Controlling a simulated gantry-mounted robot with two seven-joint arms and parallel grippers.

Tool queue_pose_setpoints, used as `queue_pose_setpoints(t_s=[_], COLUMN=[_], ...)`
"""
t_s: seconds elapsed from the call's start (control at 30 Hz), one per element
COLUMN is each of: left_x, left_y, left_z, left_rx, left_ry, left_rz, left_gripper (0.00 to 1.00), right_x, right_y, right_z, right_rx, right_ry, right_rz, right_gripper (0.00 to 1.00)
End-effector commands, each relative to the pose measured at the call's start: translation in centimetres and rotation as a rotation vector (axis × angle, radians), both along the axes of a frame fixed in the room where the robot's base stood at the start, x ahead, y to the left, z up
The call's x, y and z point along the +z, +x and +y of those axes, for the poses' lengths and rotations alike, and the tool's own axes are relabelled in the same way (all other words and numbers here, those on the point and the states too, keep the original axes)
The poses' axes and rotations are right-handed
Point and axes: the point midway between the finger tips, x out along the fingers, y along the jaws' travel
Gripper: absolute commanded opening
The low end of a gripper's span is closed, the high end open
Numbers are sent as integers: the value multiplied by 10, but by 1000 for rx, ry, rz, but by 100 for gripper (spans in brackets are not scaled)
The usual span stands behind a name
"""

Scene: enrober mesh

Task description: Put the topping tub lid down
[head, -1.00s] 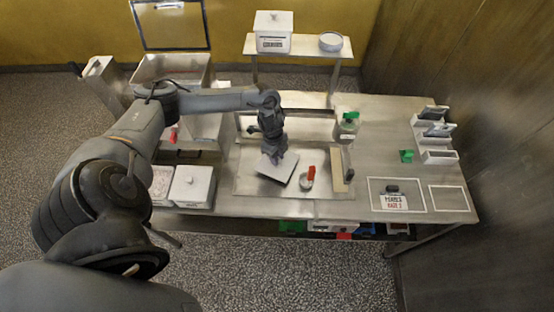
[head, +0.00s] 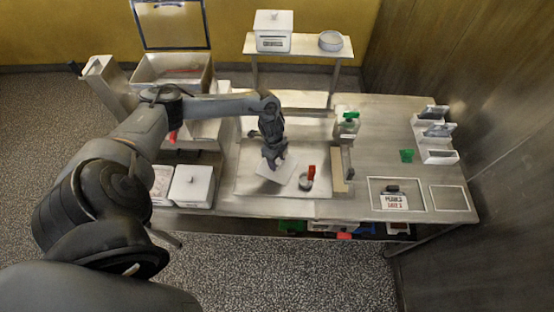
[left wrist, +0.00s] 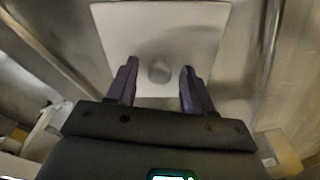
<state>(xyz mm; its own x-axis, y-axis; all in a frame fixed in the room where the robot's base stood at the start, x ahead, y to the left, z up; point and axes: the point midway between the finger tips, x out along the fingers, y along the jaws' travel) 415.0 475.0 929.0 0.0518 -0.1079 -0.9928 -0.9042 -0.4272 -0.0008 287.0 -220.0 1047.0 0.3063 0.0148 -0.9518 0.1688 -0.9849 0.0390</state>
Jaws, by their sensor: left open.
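The topping tub lid (head: 281,172) is a pale square plate lying on the light work surface (head: 250,186) in the middle of the table. In the left wrist view the lid (left wrist: 160,22) fills the upper middle, with its round knob (left wrist: 160,71) between the fingers. My left gripper (head: 273,162) is directly above the lid. Its two fingers (left wrist: 159,67) are apart, one on each side of the knob, with gaps showing. The gripper hides part of the lid in the head view. My right gripper is not seen.
An open tub (head: 161,183) and a lidded white tub (head: 192,186) stand at the left. The table's right middle is mostly clear.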

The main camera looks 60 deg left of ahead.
Motion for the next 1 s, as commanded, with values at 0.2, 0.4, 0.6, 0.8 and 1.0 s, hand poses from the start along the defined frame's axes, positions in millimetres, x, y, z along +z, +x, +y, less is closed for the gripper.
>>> queue_pose_setpoints(t_s=[0.2,0.4,0.6,0.8,1.0], left_x=[10,39,77,105,120], left_y=[0,-1,-3,-5,-6], left_z=[2,5,9,12,13], left_rx=[0,-2,-2,-1,-1], left_ry=[2,1,2,2,0], left_rz=[-1,-3,-2,-1,0], left_gripper=[52,52,52,52,52], right_x=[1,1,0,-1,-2], right_y=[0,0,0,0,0], right_z=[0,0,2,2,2], right_rx=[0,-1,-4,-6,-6], right_ry=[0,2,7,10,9], right_rz=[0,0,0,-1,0], right_gripper=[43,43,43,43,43])
